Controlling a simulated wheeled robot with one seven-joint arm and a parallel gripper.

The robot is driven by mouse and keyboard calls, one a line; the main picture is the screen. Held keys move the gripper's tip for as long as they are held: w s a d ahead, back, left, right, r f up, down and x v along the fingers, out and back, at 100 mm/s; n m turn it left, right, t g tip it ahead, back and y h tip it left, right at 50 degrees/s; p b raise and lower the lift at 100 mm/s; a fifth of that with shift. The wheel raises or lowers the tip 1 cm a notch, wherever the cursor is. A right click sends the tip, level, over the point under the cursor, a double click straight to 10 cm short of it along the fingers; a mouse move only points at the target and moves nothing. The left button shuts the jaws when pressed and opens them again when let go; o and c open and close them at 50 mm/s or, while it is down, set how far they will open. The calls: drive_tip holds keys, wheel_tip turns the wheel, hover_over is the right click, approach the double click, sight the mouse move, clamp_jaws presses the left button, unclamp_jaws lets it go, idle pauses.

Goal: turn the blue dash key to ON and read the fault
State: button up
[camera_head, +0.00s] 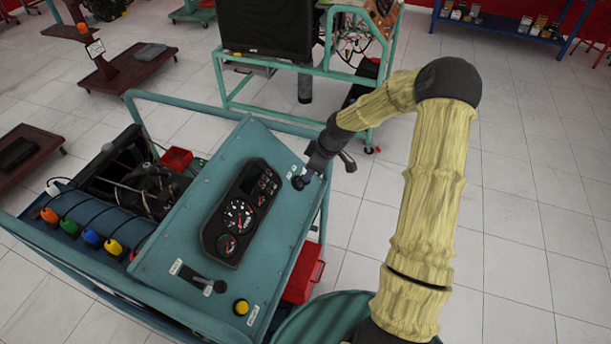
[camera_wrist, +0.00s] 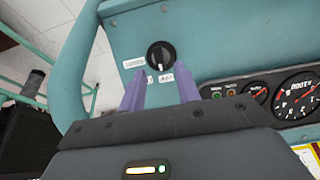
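The dash key (camera_wrist: 161,55) shows in the wrist view as a black round switch on the blue-green dash panel (camera_wrist: 215,35); its white mark points down in the picture. Small labels (camera_wrist: 134,62) sit beside and below it, too small to read surely. In the head view the key (camera_head: 298,183) is at the panel's upper right edge. My gripper (camera_wrist: 159,69) is open, its two purple fingers apart at either side of the key's lower part; I cannot tell whether they touch it. My gripper (camera_head: 308,174) is at the key in the head view. The gauge cluster (camera_head: 240,212) shows no readable fault text.
A black lever (camera_head: 203,284) and a yellow button (camera_head: 241,307) are on the panel's lower part. The engine (camera_head: 150,185) with coloured caps stands at left. A red toolbox (camera_head: 304,272) is below the panel's right side. Open tiled floor lies at right.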

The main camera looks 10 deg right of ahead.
drive_tip(key=x, duration=0.4)
drive_tip(key=shift+a+f, duration=0.1)
drive_tip(key=shift+f, duration=0.15)
clamp_jaws()
